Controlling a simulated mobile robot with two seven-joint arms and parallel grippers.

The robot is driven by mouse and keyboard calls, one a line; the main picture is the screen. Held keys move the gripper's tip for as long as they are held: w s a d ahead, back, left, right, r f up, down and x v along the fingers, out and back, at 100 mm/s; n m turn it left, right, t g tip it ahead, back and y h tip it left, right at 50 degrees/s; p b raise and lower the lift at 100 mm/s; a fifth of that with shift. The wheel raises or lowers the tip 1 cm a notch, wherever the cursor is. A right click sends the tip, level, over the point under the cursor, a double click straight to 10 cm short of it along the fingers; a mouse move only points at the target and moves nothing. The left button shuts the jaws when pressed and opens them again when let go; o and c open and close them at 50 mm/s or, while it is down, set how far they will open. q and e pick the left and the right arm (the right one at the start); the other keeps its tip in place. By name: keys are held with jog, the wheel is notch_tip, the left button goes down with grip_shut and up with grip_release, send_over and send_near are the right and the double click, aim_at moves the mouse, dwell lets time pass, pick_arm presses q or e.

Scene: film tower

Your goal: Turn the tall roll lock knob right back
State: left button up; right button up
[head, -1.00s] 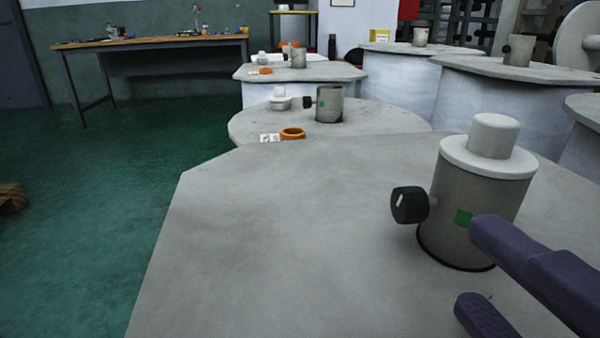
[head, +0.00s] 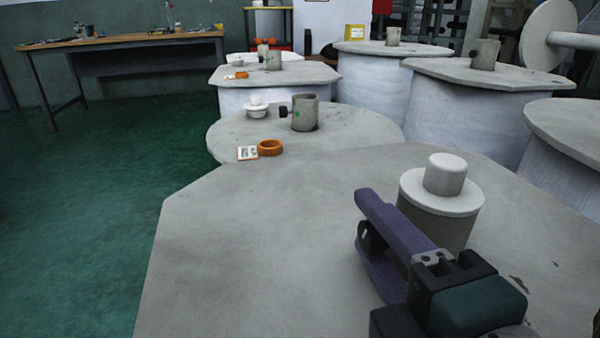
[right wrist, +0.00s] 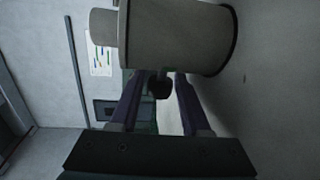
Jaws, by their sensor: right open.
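The tall roll (head: 447,229) is a grey cylinder with a white flanged cap (head: 444,181), upright on the nearest pale grey platform (head: 250,230). Its black lock knob (head: 371,238) sticks out of its left side and is mostly hidden by my fingers. My right gripper (head: 363,224) is open, its purple fingers on either side of the knob. In the right wrist view the knob (right wrist: 160,88) sits between the two fingers, with visible gaps. I cannot make out the knob's white mark now. My left gripper is not in view.
Behind, a second platform (head: 225,135) holds an orange ring (head: 270,147), a small card (head: 248,153), a white cap (head: 256,108) and a smaller grey cylinder (head: 305,113). More platforms stand farther back. The near platform is clear left of the roll.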

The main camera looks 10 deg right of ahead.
grip_shut()
dwell(0.3)
